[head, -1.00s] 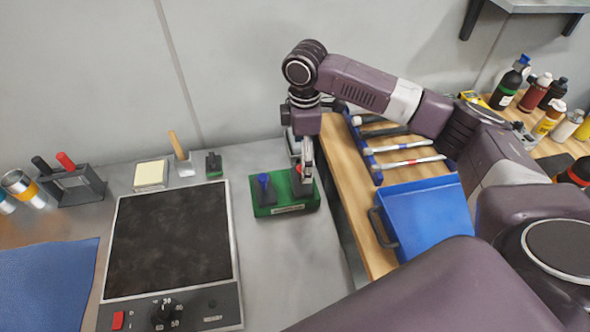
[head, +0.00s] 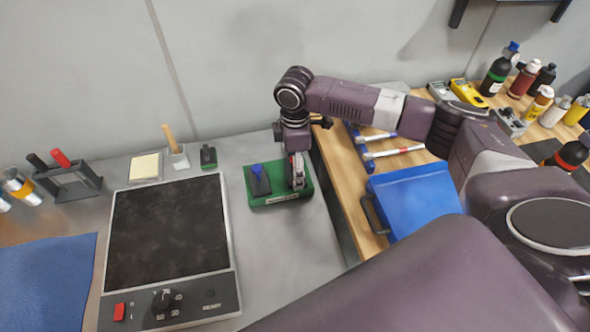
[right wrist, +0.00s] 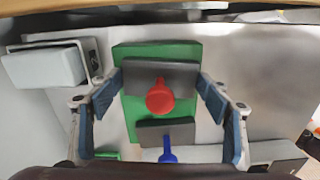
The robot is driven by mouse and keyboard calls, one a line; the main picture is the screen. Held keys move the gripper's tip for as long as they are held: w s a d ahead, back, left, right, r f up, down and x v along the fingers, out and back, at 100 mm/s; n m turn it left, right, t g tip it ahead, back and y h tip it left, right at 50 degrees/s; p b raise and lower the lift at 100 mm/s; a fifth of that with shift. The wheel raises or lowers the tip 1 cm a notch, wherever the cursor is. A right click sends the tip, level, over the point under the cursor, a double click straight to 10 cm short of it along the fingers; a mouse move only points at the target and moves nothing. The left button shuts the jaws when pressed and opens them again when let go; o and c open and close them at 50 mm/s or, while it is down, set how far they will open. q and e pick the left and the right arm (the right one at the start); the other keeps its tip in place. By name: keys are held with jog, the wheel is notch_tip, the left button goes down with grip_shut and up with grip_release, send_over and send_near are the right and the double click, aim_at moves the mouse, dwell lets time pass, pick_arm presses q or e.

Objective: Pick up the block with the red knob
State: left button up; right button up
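The block with the red knob is a dark grey block (right wrist: 135,77) with a round red knob (right wrist: 160,97), on a green base (right wrist: 185,52) in the right wrist view. My right gripper (right wrist: 160,82) is open, its two blue-padded fingers straddling the block, tips close to its two ends; I cannot tell whether they touch. In the head view, my right gripper (head: 296,180) is down over the right half of the green base (head: 277,201) and hides the red knob. My left gripper is not in view.
A second dark block with a blue knob (head: 257,170) stands close on the left of the same base. A hot plate (head: 168,235) lies further left. A blue tray (head: 415,200) with a handle and a wooden bench (head: 352,205) are on the right.

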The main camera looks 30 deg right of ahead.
jog(key=shift+w, duration=0.1)
jog(key=c, duration=1.2)
jog(key=shift+r, duration=0.1)
